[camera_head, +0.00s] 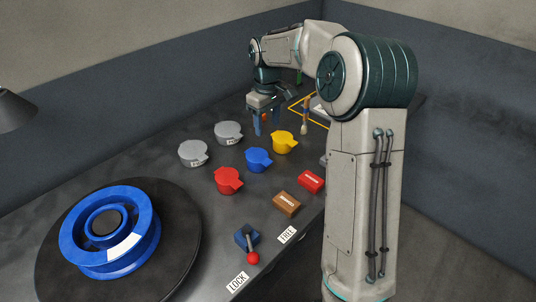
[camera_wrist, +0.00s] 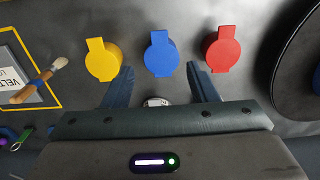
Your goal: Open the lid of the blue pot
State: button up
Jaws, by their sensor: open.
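The blue pot (camera_head: 258,160) stands on the dark bench between the yellow pot (camera_head: 284,142) and the red pot (camera_head: 228,181), its lid shut. In the wrist view the blue pot (camera_wrist: 160,55) is near the top middle, with its lid tab pointing up in the picture. My gripper (camera_head: 265,122) is above the bench, behind the blue pot in the head view, and touches nothing. In the wrist view its two fingers (camera_wrist: 162,82) are spread apart and empty, with the blue pot beyond their tips.
Two grey pots (camera_head: 228,132) (camera_head: 193,153) stand left of the coloured ones. A brush (camera_head: 304,127) lies by a yellow-outlined area. A brown box (camera_head: 286,203), a red box (camera_head: 311,181) and a lever (camera_head: 250,245) are near the front edge. A blue wheel (camera_head: 140,240) lies on a turntable at left.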

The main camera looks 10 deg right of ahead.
aim_at(267, 161)
jog(key=f, duration=0.7)
jog(key=f+p, duration=0.1)
jog(key=f, duration=0.6)
jog(key=shift+w, duration=0.2)
